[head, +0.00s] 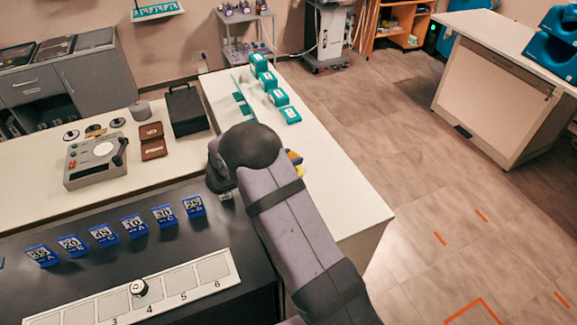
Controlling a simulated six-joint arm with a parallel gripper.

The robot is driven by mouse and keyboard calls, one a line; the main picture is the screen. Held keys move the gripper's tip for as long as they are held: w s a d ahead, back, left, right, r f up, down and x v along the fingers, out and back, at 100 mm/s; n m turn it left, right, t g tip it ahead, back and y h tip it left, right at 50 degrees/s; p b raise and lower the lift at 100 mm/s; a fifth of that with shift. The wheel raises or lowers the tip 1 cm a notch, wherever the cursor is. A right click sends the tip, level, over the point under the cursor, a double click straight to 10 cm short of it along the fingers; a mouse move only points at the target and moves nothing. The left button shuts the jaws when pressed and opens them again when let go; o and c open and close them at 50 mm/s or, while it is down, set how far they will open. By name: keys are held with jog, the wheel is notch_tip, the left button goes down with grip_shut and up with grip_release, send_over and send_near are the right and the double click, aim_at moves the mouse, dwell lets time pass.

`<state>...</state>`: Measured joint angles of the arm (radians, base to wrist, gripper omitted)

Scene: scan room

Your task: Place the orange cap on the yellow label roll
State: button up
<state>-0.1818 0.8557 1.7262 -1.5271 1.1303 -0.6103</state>
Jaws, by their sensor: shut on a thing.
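A small patch of orange and yellow (295,157) shows just right of my dark wrist joint, on the white bench. My arm covers most of it. I cannot tell whether it is the orange cap, the yellow label roll or both, nor whether they touch. My arm reaches up from the bottom of the head view to the inner corner of the benches. My gripper's jaws are hidden behind my arm and wrist, so I see nothing between them.
Several blue numbered boxes (133,226) stand in a row on the black bench top (60,285), behind a white numbered strip (213,267). A grey device (97,160), a brown case (152,141) and a black box (186,111) stand left. Teal boxes (278,97) line the far white bench. Its right front is clear.

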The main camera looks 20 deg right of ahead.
jog(key=shift+f, duration=0.15)
jog(key=shift+f+p, duration=0.8)
jog(key=shift+f, duration=1.15)
jog(key=shift+f, duration=0.15)
jog(key=o, duration=1)
